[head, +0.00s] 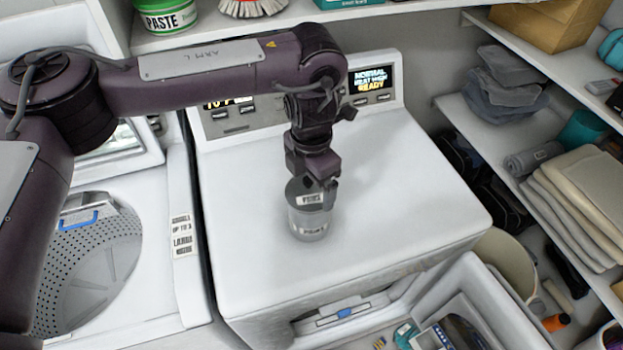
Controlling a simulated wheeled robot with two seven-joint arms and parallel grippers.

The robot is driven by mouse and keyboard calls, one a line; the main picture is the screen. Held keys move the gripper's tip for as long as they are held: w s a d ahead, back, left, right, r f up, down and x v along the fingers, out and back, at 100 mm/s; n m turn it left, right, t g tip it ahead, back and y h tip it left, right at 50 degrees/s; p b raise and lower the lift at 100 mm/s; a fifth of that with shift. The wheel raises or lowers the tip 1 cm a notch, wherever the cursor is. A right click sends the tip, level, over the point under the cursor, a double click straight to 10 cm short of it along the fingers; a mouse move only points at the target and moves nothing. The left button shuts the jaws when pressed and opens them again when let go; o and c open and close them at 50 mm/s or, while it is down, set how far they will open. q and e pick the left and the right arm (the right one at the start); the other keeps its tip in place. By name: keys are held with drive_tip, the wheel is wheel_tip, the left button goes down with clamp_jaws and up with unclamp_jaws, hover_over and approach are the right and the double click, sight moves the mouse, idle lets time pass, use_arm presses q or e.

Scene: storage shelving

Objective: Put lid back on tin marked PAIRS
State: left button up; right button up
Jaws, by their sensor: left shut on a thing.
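A small grey tin (309,222) stands upright on the white top of the dryer, with a pale label low on its front that is too blurred to read surely. A darker grey lid (296,190) with a small pale label is at the tin's mouth. My left gripper (326,188) comes down from above and is shut on the lid at its right and rear side. The gripper hides part of the lid. I cannot tell whether the lid is fully seated or just above the rim. My right gripper is not in view.
The dryer top (420,190) around the tin is clear. Its control panel (372,85) rises behind. An open washer drum (95,255) is at left. Shelves with folded towels (580,195) and grey cloths (505,85) stand at right. A paste tub (166,15) sits on the shelf behind.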

use_arm(q)
drive_tip(key=o, duration=0.7)
drive_tip(key=shift+o, duration=0.2)
drive_tip(key=shift+r, duration=0.1)
drive_tip(key=shift+r+p, duration=3.15)
drive_tip(key=shift+r, duration=0.3)
clamp_jaws()
